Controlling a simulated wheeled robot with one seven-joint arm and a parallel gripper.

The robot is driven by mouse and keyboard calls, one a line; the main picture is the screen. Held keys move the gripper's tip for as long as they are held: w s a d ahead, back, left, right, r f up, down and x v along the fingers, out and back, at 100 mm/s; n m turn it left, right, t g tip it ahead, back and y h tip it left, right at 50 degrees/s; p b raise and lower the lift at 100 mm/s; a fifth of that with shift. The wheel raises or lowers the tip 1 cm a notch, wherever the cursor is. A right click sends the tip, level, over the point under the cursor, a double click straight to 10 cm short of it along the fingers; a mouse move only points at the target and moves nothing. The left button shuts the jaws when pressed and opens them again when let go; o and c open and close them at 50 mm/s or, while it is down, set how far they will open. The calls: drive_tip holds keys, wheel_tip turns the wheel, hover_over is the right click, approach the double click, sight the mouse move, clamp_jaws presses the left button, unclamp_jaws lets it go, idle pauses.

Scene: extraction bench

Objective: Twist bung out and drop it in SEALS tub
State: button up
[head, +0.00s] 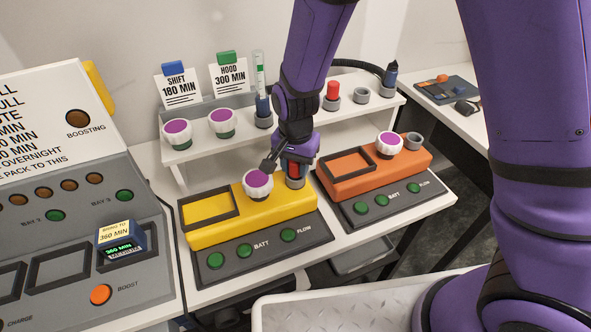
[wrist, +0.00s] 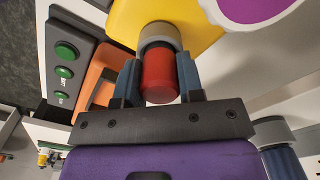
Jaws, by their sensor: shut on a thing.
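A red bung (head: 293,169) stands at a grey collar (head: 295,183) at the back right of the yellow unit (head: 230,225). My gripper (head: 292,163) is over it with the fingers pointing down. In the wrist view the two fingers of my gripper (wrist: 159,80) are shut on the red bung (wrist: 160,76), one on each side. The bung's far end meets the grey collar (wrist: 160,36); I cannot tell how deep it sits. I see no tub marked SEALS that I can read.
A white and purple knob (head: 258,183) stands close left of my gripper. An orange unit (head: 385,171) with a similar knob stands to the right. The shelf behind holds knobs, signs, a tube and another red piece (head: 333,90). A pale tray-like surface (head: 350,298) is in front.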

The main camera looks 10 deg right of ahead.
drive_tip(key=n, duration=0.3)
drive_tip(key=shift+n, duration=0.3)
drive_tip(key=shift+r, duration=3)
drive_tip(key=shift+d, duration=0.15)
